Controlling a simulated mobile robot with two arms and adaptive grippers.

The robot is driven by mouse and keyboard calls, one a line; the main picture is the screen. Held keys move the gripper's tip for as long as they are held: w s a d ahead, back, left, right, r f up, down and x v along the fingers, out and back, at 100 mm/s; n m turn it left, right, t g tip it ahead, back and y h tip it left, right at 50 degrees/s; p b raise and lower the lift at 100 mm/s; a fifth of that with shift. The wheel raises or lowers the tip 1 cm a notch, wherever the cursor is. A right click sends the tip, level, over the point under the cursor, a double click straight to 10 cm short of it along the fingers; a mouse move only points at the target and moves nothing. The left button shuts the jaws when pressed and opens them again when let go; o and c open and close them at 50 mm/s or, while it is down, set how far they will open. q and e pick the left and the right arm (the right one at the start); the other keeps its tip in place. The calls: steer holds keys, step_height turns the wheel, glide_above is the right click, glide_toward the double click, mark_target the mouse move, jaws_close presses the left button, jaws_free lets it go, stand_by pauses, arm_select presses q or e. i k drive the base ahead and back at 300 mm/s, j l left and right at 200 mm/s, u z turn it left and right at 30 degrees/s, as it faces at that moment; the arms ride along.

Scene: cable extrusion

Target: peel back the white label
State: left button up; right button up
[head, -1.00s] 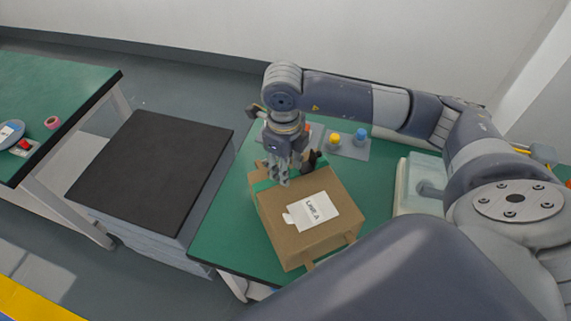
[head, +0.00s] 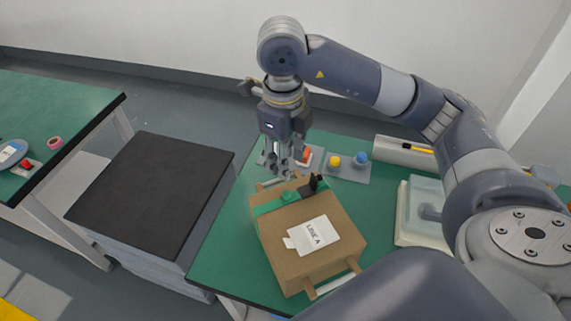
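The white label (head: 312,236), printed "LINE A", lies on top of a brown cardboard box (head: 288,255) on the green table. A small tab sticks out at its left edge. The label looks flat on the box. My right gripper (head: 285,166) hangs above the box's far edge, apart from the label. Its fingers look spread, with nothing visible between them. My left gripper is not in view.
Green tape (head: 268,208) crosses the box's far part, with a dark upright piece (head: 314,184) beside it. Yellow (head: 335,161) and blue (head: 361,157) knobs stand behind. A clear bin (head: 424,205) is at right. A black-topped stand (head: 150,190) is at left.

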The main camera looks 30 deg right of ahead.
mark_target(308, 237)
steer(key=k+j, duration=1.05)
steer(key=k, duration=0.25)
